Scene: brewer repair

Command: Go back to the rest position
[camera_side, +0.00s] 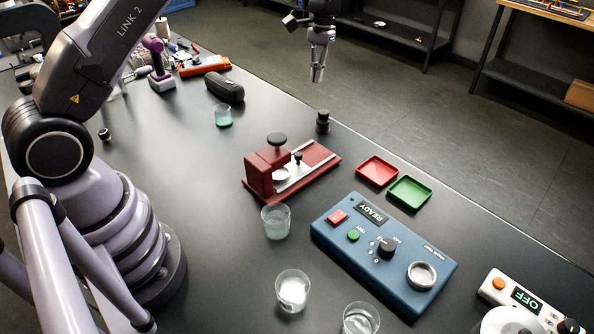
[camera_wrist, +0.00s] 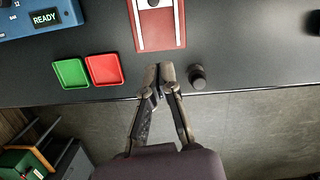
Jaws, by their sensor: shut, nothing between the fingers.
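My gripper (camera_side: 317,72) hangs pointing down, high at the top of the side view, in front of the floor beyond the table's far edge. In the wrist view its fingertips (camera_wrist: 161,80) are together and hold nothing. Below it in that view lies the table edge, with a small black cylinder (camera_wrist: 197,77) just right of the fingers. The same cylinder (camera_side: 322,122) stands upright on the table in the side view, apart from the gripper.
A red device with a rail (camera_side: 310,160) stands mid-table. Beside it are a red tray (camera_side: 377,170), a green tray (camera_side: 409,192) and a blue box reading READY (camera_side: 330,228). Several glasses (camera_side: 276,221) stand in front. A dark case (camera_side: 225,88) lies farther left.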

